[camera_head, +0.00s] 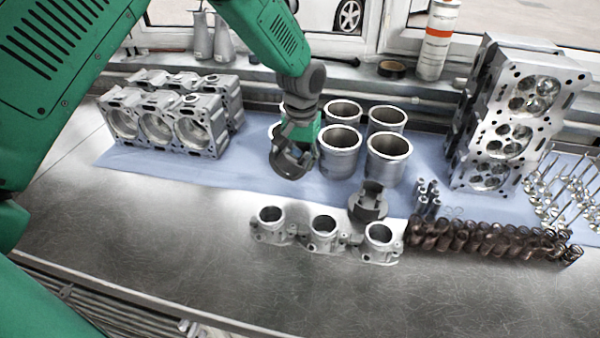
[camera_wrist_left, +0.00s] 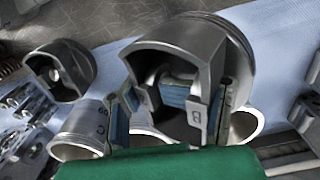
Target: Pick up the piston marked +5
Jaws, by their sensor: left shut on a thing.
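My left gripper (camera_head: 299,137) is shut on a dark grey piston (camera_head: 290,160), in front of the cylinder liners in the head view. In the left wrist view the held piston (camera_wrist_left: 185,42) shows its hollow side toward the camera, with my gripper's fingers (camera_wrist_left: 165,108) at its hollow. I cannot tell whether it touches the mat. No +5 mark can be read on it. A second piston (camera_head: 368,203) stands beside the three-bore part; it also shows in the left wrist view (camera_wrist_left: 60,70). My right gripper is not in view.
Several cylinder liners (camera_head: 388,160) stand on the blue mat (camera_head: 240,178) close behind and right of my gripper. An engine block (camera_head: 165,122) is left, cylinder heads (camera_head: 505,130) right. A three-bore part (camera_head: 323,235) and springs (camera_head: 485,238) lie in front. The metal table is clear front left.

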